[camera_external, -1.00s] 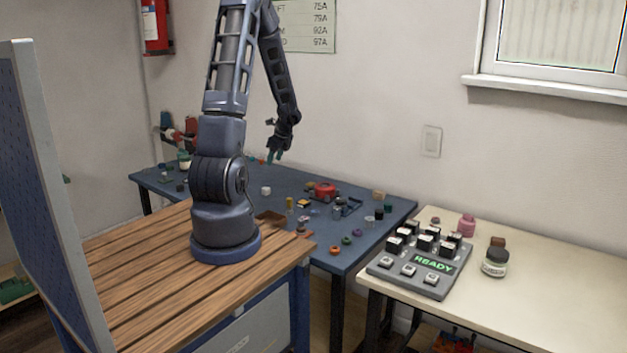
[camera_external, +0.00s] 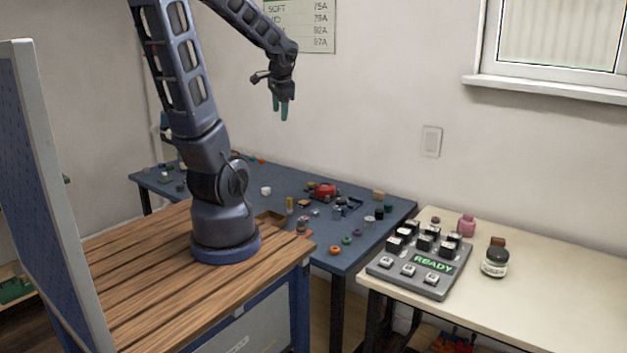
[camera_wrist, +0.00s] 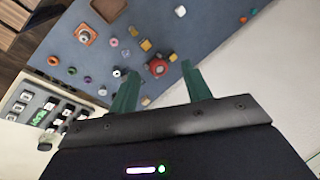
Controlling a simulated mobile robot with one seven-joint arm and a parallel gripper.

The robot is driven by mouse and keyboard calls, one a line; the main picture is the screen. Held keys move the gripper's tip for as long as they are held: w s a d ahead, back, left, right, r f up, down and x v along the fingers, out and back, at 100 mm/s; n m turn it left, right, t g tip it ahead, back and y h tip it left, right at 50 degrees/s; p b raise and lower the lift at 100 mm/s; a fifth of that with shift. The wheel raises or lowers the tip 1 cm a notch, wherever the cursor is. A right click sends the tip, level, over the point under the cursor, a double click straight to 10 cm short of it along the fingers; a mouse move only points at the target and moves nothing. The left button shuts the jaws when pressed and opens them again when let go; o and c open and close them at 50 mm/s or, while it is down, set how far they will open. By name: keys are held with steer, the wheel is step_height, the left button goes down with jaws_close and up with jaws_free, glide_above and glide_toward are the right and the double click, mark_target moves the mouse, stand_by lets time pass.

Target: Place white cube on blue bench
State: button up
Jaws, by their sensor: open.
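A small white cube (camera_external: 266,190) lies on the blue bench (camera_external: 372,242), towards its left half. It also shows near the top of the wrist view (camera_wrist: 180,11), on the blue surface (camera_wrist: 212,32). My gripper (camera_external: 281,109) hangs in the air well above the bench, fingers pointing down, in front of the wall. In the wrist view its two green fingers (camera_wrist: 160,70) are apart with nothing held between them; the bench shows far beyond. The cube is clear of the gripper.
Several small parts crowd the bench, among them a red item (camera_external: 325,190) and an orange ring (camera_external: 335,250).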

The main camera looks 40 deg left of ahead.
steer(key=s+d+r+n+t+h, duration=0.1)
steer(key=s+d+r+n+h, duration=0.2)
steer(key=s+d, duration=0.5)
step_height(320, 180, up, 3)
steer(key=s+n, duration=0.1)
steer(key=s, duration=0.1)
steer(key=shift+s+d+f+n+t, duration=0.2)
steer(key=shift+s+n+t, duration=0.1)
steer(key=shift+n+t, duration=0.1)
